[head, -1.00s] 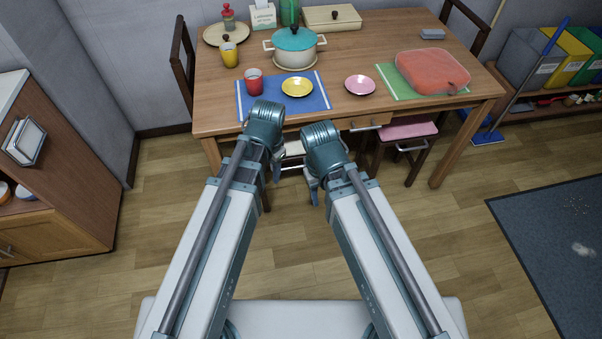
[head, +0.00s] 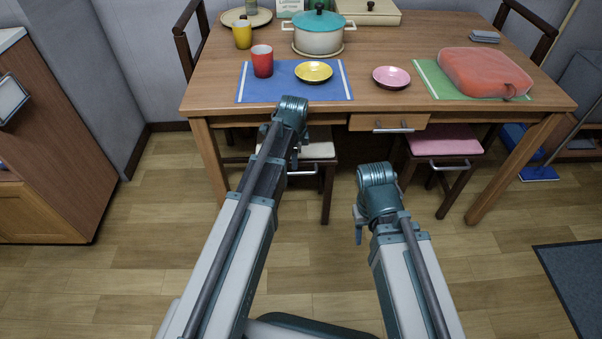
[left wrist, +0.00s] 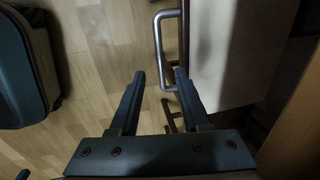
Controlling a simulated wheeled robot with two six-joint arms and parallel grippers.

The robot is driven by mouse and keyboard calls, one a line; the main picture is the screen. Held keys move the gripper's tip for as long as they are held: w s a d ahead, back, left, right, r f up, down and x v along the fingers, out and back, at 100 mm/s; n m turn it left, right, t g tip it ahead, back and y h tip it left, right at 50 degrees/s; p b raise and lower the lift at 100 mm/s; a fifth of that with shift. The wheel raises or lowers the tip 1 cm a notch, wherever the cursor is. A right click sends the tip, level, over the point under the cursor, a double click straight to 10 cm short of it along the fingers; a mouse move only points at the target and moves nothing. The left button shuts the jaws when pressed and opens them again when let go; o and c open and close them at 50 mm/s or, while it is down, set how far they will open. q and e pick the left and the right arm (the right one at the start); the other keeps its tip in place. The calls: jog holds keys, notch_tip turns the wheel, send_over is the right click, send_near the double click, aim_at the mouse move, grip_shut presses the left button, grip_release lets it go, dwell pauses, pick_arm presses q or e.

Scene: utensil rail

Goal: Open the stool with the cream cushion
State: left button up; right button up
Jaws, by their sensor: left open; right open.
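The stool with the cream cushion (head: 318,146) stands partly under the table, its silver handle (head: 305,171) on the front edge. In the left wrist view the cream cushion (left wrist: 235,50) is at the right and the handle (left wrist: 158,40) is just ahead of the fingertips. My left gripper (left wrist: 159,76) is open and empty, with the handle's lower end by its right finger. I cannot tell the depth gap. In the head view my left wrist hides the stool's left part and the fingertips. My right gripper (head: 358,228) is open, away from the stool over the floor.
A second stool with a pink cushion (head: 445,142) stands under the table (head: 215,88) to the right. A drawer (head: 385,123) with a handle is between them. A pot, plates and cups stand on the tabletop.

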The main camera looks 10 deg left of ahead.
aim_at(295, 172)
pick_arm(q)
jog(key=f+b, duration=0.3)
jog(key=w+f+b, duration=0.1)
jog(key=f+b, duration=0.3)
jog(key=shift+w+a+f, duration=0.15)
jog(key=shift+w+f, duration=0.05)
dwell(0.3)
grip_shut()
dwell(1.2)
